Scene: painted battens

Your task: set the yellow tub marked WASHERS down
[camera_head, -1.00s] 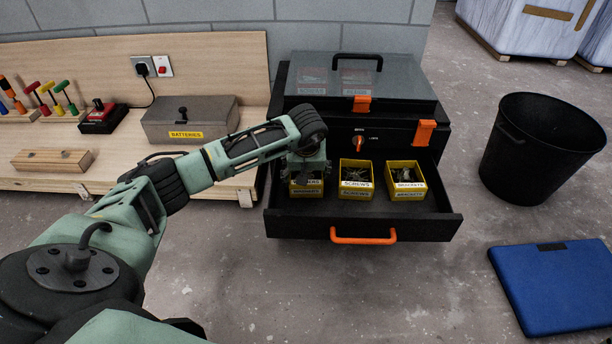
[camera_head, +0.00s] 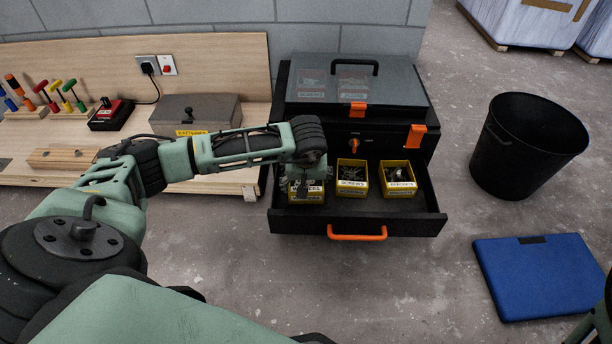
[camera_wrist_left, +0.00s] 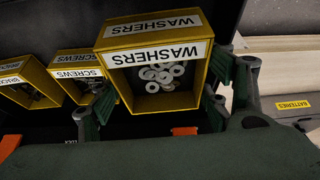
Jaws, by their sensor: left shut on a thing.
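The yellow tub marked WASHERS (camera_head: 306,196) is over the left part of the open black drawer (camera_head: 400,222), partly hidden by my left gripper (camera_head: 308,174) in the head view. In the left wrist view the tub (camera_wrist_left: 155,52) holds pale washers, and the fingers of my left gripper (camera_wrist_left: 160,97) are shut on it from both sides. I cannot tell whether its base touches the drawer floor. My right gripper is out of view.
A yellow SCREWS tub (camera_head: 352,185) and a yellow BRACKETS tub (camera_head: 398,186) stand to the right in the drawer. Bare drawer floor shows at the right.

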